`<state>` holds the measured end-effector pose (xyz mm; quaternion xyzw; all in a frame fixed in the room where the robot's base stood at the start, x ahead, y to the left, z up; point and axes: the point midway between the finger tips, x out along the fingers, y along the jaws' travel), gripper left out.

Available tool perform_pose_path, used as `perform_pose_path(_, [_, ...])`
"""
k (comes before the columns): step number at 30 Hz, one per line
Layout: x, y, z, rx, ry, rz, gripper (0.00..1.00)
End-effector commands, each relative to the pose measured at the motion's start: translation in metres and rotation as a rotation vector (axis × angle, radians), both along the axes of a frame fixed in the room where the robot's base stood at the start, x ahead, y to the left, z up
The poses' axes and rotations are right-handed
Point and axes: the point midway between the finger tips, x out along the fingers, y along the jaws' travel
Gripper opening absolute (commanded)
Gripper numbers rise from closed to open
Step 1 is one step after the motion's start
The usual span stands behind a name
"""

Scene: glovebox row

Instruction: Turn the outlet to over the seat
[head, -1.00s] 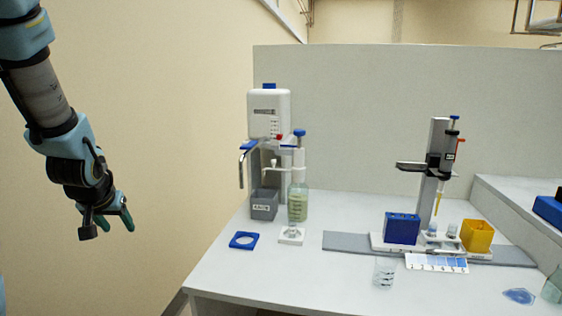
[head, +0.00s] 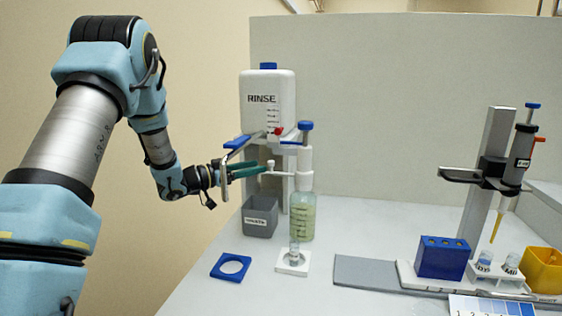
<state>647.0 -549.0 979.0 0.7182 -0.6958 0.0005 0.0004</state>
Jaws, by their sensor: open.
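A bottle (head: 302,216) of pale green liquid stands upright, with a white dispenser head and a blue plunger knob (head: 305,126) on top. Its white outlet arm (head: 281,174) extends left, toward the space above a grey waste box (head: 261,218), not over the seat. The white square seat (head: 282,269) lies in front of the bottle and holds a small clear vial (head: 294,252). My gripper (head: 262,170) is open, its green fingers pointing right at the outlet's left end. The fingers overlap the outlet tip in view; I cannot tell whether they touch it.
A white RINSE tank (head: 267,98) stands behind, with a red tap and a blue lever above my gripper. A blue ring plate (head: 232,266) lies at front left. A pipette stand (head: 487,170) and blue rack (head: 442,257) are at right. Bench between is clear.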

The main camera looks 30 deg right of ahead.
Motion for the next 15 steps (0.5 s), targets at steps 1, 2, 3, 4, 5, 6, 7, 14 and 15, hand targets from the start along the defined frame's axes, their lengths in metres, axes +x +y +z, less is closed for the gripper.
perform_pose_path(1, [-0.001, -0.009, 0.002, 0.0, 0.0, -0.003, 0.56])
perform_pose_path(2, [-0.001, -0.015, 0.002, 0.0, 0.001, -0.003, 0.56])
perform_pose_path(3, [-0.001, -0.022, 0.003, 0.0, 0.001, -0.003, 0.56])
perform_pose_path(4, [0.0, -0.028, 0.003, 0.0, 0.001, -0.003, 0.56])
perform_pose_path(5, [0.0, -0.034, 0.003, 0.001, 0.001, -0.002, 0.56])
perform_pose_path(6, [0.0, -0.042, 0.003, 0.0, 0.001, -0.002, 0.56])
perform_pose_path(7, [0.0, -0.047, 0.003, 0.0, 0.001, -0.002, 0.56])
perform_pose_path(14, [0.002, -0.081, 0.002, 0.001, 0.001, 0.001, 0.56])
perform_pose_path(15, [0.003, -0.085, 0.002, 0.001, 0.0, 0.002, 0.56])
